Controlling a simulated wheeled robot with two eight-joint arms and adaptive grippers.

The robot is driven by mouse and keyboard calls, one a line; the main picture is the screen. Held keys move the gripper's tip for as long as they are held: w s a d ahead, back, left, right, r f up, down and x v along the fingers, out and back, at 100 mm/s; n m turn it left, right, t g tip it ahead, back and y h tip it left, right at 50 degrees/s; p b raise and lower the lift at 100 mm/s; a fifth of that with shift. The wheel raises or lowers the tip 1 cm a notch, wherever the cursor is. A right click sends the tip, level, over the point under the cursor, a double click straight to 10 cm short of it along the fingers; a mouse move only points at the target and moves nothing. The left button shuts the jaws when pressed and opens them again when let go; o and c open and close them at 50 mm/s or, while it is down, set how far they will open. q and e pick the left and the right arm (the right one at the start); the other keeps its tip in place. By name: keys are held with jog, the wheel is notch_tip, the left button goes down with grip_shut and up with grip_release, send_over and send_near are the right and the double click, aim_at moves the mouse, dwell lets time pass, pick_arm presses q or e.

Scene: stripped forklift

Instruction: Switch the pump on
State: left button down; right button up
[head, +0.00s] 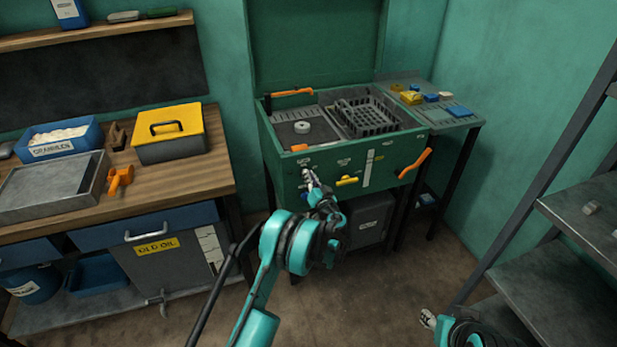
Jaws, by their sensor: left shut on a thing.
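The green parts washer (285,165) stands against the back wall with its lid up. Its front panel carries small white labels, a yellow handle (347,180), a white vertical strip and an orange lever (415,164). My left gripper (308,177) reaches the left part of this panel and is shut on a small control there, which looks to be the pump switch. The fingers hide the control, so its position cannot be read. My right gripper (428,319) is low at the right, away from the washer. It is too small to tell whether it is open.
A wooden workbench (75,205) at the left holds a yellow box (170,135), a blue bin (58,138) and a grey tray (50,187). A side table (440,115) with small blocks stands right of the washer. Metal shelves (560,215) fill the right. Floor between is clear.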

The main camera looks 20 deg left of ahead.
pick_arm(q)
jog(key=shift+w+d+f+m, duration=0.1)
jog(key=shift+f+m, duration=0.05)
jog(key=shift+m, duration=1.1)
jog(key=shift+d+f+m, duration=0.1)
jog(key=shift+m, duration=1.2)
jog(key=shift+w+d+f+m, duration=0.1)
jog(key=shift+f+m, duration=0.05)
jog(key=shift+m, duration=1.1)
jog(key=c, duration=1.6)
grip_release()
jog(key=shift+c, duration=0.2)
jog(key=shift+s, duration=0.1)
jog(key=v, duration=1.2)
